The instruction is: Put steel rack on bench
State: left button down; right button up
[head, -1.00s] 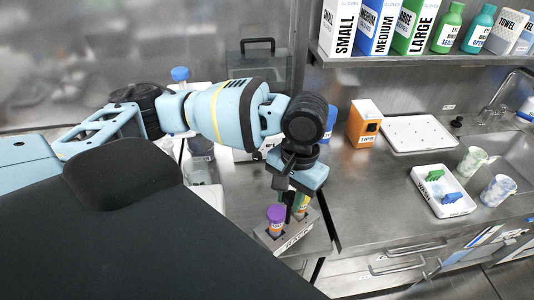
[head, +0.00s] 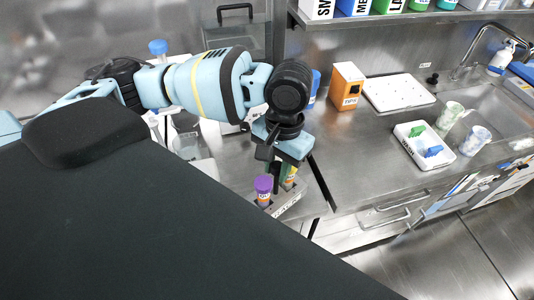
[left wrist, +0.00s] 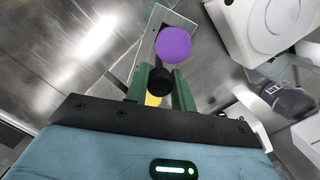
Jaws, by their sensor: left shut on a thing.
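The steel rack (head: 288,205) is a small grey metal block with a label on its front. It carries a purple-capped tube (head: 263,188) and a tube with a yellow or orange label beside it. My left gripper (head: 274,167) comes down on the rack from above. In the left wrist view the rack (left wrist: 148,42) lies beyond the green fingers, which are shut on its black knob (left wrist: 160,80). A yellow cap shows partly behind the knob. The bench (head: 345,150) is a steel counter. I cannot tell whether the rack touches the surface below. My right gripper is out of view.
An orange tips box (head: 347,86), a white tray (head: 398,93) and a white wash tray (head: 408,148) with coloured clips stand on the bench. Two mugs and a sink are at the right. Bare steel lies between the gripper and the wash tray.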

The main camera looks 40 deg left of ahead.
pick_arm(q)
jog(key=s+d+r+m+p, duration=0.1)
jog(key=s+d+m+p, duration=0.1)
jog(key=s+d+m, duration=0.5)
jog(key=w+a+f+n, duration=0.1)
jog(key=w+a, duration=1)
jog(key=shift+n+y, duration=0.3)
jog(key=shift+n, duration=0.1)
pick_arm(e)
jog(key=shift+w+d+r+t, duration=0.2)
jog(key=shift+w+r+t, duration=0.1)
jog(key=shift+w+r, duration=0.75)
pick_arm(q)
jog(key=shift+a+f, duration=0.1)
jog(key=shift+w+a+f+b, duration=0.15)
jog(key=shift+a+f+b, duration=0.05)
jog(key=shift+f, duration=0.7)
jog(key=shift+w+a+f+b, duration=0.15)
jog(key=shift+a+f, duration=0.05)
jog(key=shift+f, duration=0.7)
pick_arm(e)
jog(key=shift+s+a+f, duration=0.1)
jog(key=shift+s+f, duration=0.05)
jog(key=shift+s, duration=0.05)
pick_arm(q)
jog(key=c, duration=1.2)
grip_release()
jog(key=shift+f, duration=0.15)
